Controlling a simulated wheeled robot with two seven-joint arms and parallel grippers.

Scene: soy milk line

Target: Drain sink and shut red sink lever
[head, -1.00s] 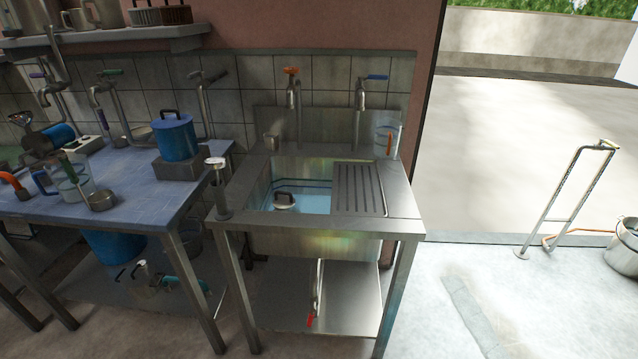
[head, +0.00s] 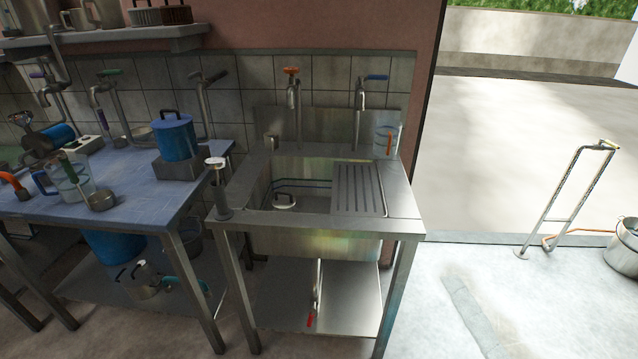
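The steel sink (head: 300,197) stands in the middle of the view, with a ribbed drainboard (head: 358,188) on its right. Its basin shows bare grey metal, with no blue water visible. A round piece with a dark handle (head: 285,201) sits on the basin floor. Below the basin a drain pipe (head: 317,280) hangs down, with a red lever (head: 309,320) near its lower end. A tap with an orange-red handle (head: 291,70) and a tap with a blue handle (head: 377,77) rise behind the sink. Neither of my grippers is in view.
A blue-topped table (head: 130,190) stands left of the sink, holding a blue pot (head: 174,137), a clear jug and a ladle. A blue container (head: 113,245) sits under it. Open floor lies to the right, with a metal stand (head: 565,200) and a bucket (head: 622,248).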

